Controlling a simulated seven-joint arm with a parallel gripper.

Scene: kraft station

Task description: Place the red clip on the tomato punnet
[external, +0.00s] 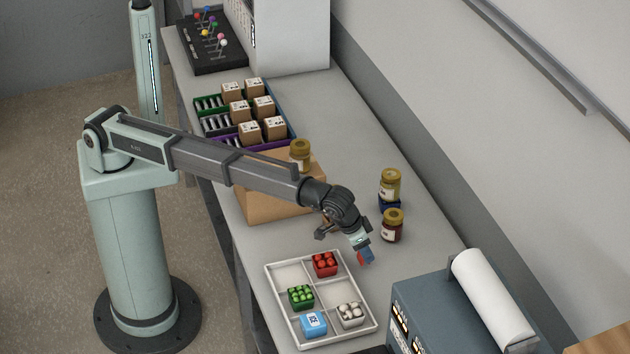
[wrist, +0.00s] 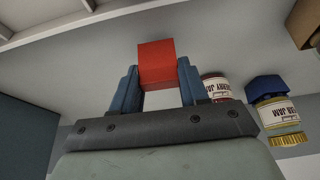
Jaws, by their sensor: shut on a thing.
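The red clip (wrist: 157,62) shows in the wrist view as a plain red block between my gripper's two blue fingers. My gripper (wrist: 157,80) is shut on it. In the external view my gripper (external: 365,257) points down, to the right of the divided tray and apart from it; the clip is small and mostly hidden by the fingers there. The tomato punnet (external: 325,263), a red tub of red tomatoes, sits in the tray's far right compartment, just left of my gripper. The punnet does not show in the wrist view.
The white tray (external: 285,323) also holds a green punnet (external: 301,296), a blue pack (external: 313,323) and a white-filled punnet (external: 350,314). Two jars (external: 392,226) (external: 390,186) stand behind my gripper. A grey-blue machine with a paper roll (external: 488,295) stands at the right.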

